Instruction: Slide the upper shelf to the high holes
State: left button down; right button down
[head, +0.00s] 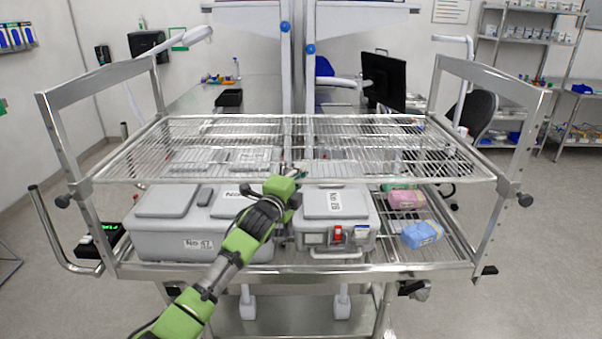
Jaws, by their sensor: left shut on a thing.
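The upper shelf (400,150) is a wire rack spanning the steel trolley frame, and it looks about level. Its front edge lies between the left upright (64,140) and the right upright (520,150). A row of small holes shows in the lower part of the right upright. Dark knobs sit at the left post (62,201) and right post (524,199), slightly below the shelf's front corners. My left gripper (294,172) is shut on the middle of the shelf's front edge; its fingers are small and partly hidden. My right gripper is out of view.
Below, the lower shelf (450,262) holds a large grey case (160,235), a smaller grey case (336,240) and pink, blue and green packs (423,234). A push handle (55,235) projects at left. Behind stand a monitor (384,80) and a chair (480,110).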

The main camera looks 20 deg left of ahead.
pick_arm(q)
notch_tip(320, 180, up, 7)
jog(key=p, duration=0.4)
jog(key=c, duration=2.1)
grip_release()
jog(key=shift+f, duration=0.15)
jog(key=shift+f, duration=0.15)
jog(key=shift+s, duration=0.25)
jog(key=s, duration=0.4)
jog(key=s+a, duration=0.1)
jog(key=s, duration=0.6)
jog(key=shift+s+a, duration=0.2)
jog(key=shift+s, duration=0.1)
